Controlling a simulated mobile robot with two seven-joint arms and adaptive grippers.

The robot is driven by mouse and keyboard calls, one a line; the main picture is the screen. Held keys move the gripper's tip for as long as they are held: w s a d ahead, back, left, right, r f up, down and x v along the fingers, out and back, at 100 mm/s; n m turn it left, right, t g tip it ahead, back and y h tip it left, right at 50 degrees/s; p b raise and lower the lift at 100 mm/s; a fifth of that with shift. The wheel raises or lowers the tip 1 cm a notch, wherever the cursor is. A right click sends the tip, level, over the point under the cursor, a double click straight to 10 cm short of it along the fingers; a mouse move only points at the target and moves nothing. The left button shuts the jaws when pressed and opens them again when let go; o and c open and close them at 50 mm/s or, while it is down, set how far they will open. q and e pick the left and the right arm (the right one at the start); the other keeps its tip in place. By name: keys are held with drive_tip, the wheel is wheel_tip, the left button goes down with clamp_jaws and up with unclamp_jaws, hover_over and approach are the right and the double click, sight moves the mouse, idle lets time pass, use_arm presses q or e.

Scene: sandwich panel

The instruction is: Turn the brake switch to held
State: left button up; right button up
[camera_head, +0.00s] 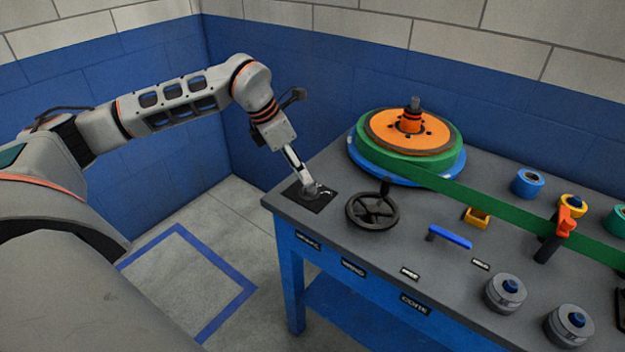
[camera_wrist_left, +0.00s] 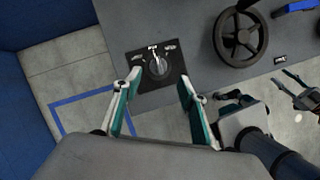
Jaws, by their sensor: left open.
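The brake switch (camera_wrist_left: 158,66) is a dark round knob on a black square plate (camera_wrist_left: 142,85) at the table's left corner. A pale mark stands at the knob's top, with small labels to its left and right, too small to read. My left gripper (camera_wrist_left: 161,82) is open, its two fingers apart on either side of the knob in the wrist view. In the head view my left gripper (camera_head: 318,191) is low over the plate (camera_head: 305,203) and hides the knob. Contact cannot be told. Parts of my right arm seem to show at the wrist view's right edge.
A black handwheel (camera_head: 372,211) stands close right of the plate. Behind it is a reel with green band (camera_head: 375,160). Blue walls stand behind.

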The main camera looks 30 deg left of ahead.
sight(309, 188)
use_arm(q)
drive_tip(key=x, duration=0.7)
drive_tip(key=shift+a+f, duration=0.15)
drive_tip(key=shift+f, duration=0.1)
drive_tip(key=c, duration=1.1)
